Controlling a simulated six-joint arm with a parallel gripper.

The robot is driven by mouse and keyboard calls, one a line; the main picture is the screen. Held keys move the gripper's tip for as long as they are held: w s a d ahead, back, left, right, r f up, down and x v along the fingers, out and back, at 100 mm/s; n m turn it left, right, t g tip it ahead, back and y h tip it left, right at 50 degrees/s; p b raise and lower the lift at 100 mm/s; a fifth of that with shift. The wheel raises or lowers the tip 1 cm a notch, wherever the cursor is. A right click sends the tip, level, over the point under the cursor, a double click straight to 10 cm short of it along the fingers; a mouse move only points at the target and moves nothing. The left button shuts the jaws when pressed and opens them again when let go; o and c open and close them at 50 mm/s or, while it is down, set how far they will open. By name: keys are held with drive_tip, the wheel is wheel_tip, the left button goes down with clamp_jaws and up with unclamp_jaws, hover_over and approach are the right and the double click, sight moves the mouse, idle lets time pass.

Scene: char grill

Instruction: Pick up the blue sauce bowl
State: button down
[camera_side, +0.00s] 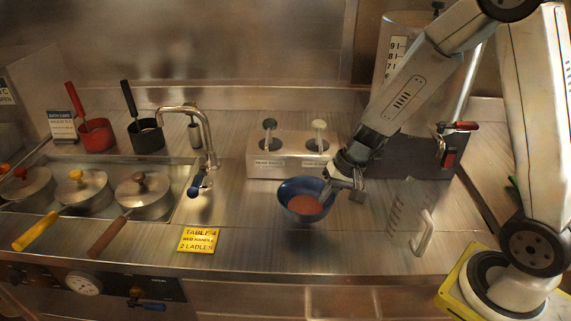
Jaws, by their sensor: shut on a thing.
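The blue sauce bowl (291,188) is right of the middle in the side view, with reddish-brown sauce inside. It is tilted, its open side facing the camera. My gripper (333,185) is at the bowl's right rim and is shut on it. The fingertips are small and partly hidden by the rim. I cannot tell whether the bowl's underside touches the counter.
A steel dispenser box (262,168) with two pumps stands just behind the bowl. A clear measuring jug (405,210) stands to the right. A yellow sign (199,239) lies front left. Lidded pots (145,198) and a faucet (208,140) are left.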

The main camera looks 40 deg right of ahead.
drive_tip(key=s+a, duration=0.1)
drive_tip(key=a, duration=0.1)
drive_tip(key=s+a, duration=0.1)
drive_tip(key=a, duration=0.2)
drive_tip(key=s+a, duration=0.1)
drive_tip(key=a, duration=0.2)
drive_tip(key=shift+s+a, duration=0.2)
idle(0.4)
drive_tip(key=shift+d+r, duration=0.4)
drive_tip(key=shift+d, duration=0.05)
drive_tip(key=s+d+r+n, duration=0.2)
drive_tip(key=d+r, duration=0.2)
drive_tip(key=d, duration=0.2)
drive_tip(key=shift+g, duration=0.4)
drive_tip(key=shift+s+d+f, duration=0.1)
drive_tip(key=shift+s+f, duration=0.05)
drive_tip(key=shift+f, duration=2.05)
drive_tip(key=shift+f, duration=0.1)
drive_tip(key=shift+f, duration=1.7)
